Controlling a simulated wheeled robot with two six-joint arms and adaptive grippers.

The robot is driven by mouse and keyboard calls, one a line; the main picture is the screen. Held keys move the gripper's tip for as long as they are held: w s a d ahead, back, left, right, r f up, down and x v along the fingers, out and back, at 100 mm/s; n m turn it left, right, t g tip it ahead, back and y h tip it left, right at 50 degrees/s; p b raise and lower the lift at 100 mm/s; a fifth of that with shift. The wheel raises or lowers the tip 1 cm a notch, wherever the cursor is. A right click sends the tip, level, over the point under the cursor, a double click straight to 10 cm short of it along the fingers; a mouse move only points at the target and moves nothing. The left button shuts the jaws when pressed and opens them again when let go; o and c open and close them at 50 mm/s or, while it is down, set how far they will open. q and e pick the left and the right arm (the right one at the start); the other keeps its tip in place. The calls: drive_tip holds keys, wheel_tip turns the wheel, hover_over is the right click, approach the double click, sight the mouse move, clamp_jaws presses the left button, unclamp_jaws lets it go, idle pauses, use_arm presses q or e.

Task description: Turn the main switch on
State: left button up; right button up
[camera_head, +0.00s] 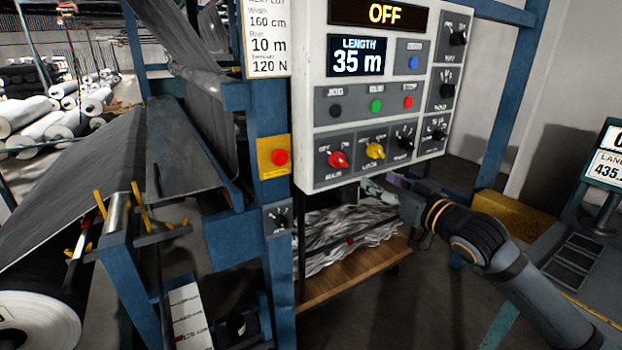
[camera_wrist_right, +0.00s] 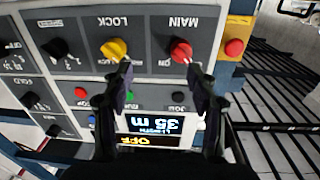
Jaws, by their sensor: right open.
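The red MAIN switch (camera_head: 337,159) is a rotary knob on the lower left of the white control panel (camera_head: 309,110). Its pointer appears turned toward the OFF side. The MAIN switch also shows in the right wrist view (camera_wrist_right: 181,51), where the panel appears upside down. My right gripper (camera_head: 394,184) is below the panel's lower edge, to the right of the MAIN switch. In the right wrist view my right gripper (camera_wrist_right: 160,76) is open and empty, its fingers pointing at the panel between the LOCK and MAIN knobs, apparently apart from both. My left gripper is not in view.
The yellow LOCK knob (camera_head: 374,151) sits right beside MAIN. The display (camera_head: 384,14) reads OFF; the length display (camera_head: 357,56) reads 35 m. A red emergency button (camera_head: 279,157) on a yellow plate is left of the panel. A blue frame post (camera_head: 272,232) stands below it.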

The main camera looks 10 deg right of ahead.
sight(344, 163)
drive_tip(key=s+a+r+n+y, duration=0.1)
drive_tip(key=s+a+r, duration=0.1)
drive_tip(key=a, duration=0.1)
drive_tip(key=p+x, duration=0.1)
drive_tip(key=x, duration=0.2)
drive_tip(key=p+x, duration=0.1)
drive_tip(key=x, duration=0.3)
drive_tip(key=p+x, duration=0.1)
drive_tip(key=x, duration=0.3)
drive_tip(key=shift+d+f, duration=0.1)
drive_tip(key=shift+f, duration=0.2)
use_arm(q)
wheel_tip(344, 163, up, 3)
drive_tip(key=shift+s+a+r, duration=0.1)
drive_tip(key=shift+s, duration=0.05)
use_arm(e)
drive_tip(key=c, duration=1.2)
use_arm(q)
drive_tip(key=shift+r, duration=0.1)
